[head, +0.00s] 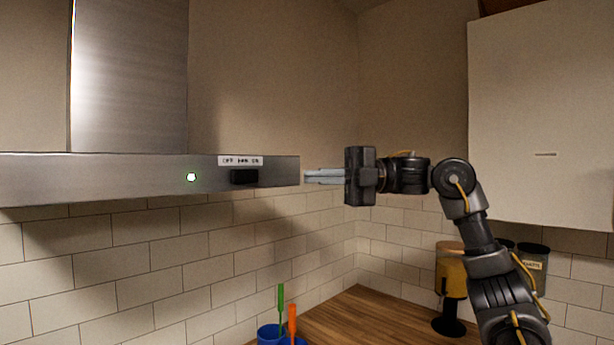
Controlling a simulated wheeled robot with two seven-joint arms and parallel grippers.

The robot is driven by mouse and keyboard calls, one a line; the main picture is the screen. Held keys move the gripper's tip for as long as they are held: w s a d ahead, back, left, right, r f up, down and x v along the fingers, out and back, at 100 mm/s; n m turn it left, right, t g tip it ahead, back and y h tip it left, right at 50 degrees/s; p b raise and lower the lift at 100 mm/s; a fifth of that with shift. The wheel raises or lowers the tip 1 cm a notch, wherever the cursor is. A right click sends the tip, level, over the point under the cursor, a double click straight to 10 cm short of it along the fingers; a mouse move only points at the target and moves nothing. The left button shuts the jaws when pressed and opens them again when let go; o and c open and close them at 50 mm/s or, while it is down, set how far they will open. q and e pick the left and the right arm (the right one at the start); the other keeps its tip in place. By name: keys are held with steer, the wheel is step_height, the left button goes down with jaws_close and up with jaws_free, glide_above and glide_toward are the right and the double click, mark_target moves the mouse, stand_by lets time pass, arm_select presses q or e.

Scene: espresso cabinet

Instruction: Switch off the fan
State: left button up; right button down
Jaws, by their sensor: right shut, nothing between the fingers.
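The fan is a steel range hood (120,178) that comes in from the left of the head view. Its front band carries a black slider or switch (244,177) under a small white label (240,160); the label's print is too small to read surely. A lit white-green lamp (191,177) glows left of the switch. My right gripper (308,177) is shut and empty. It points left, at about the switch's height, with its fingertips close to the hood's right end. I cannot tell whether they touch the hood. My left gripper is not in view.
A white wall cabinet (540,115) hangs at the right. The space under the hood is free.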

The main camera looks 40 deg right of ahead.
steer(key=p, duration=0.2)
glide_toward(236, 177)
steer(key=s+a, duration=0.1)
steer(key=a, duration=0.3)
steer(key=w+p, duration=0.1)
steer(key=w, duration=0.1)
steer(key=w+a+p, duration=0.1)
steer(key=w+p, duration=0.1)
steer(key=shift+s, duration=0.1)
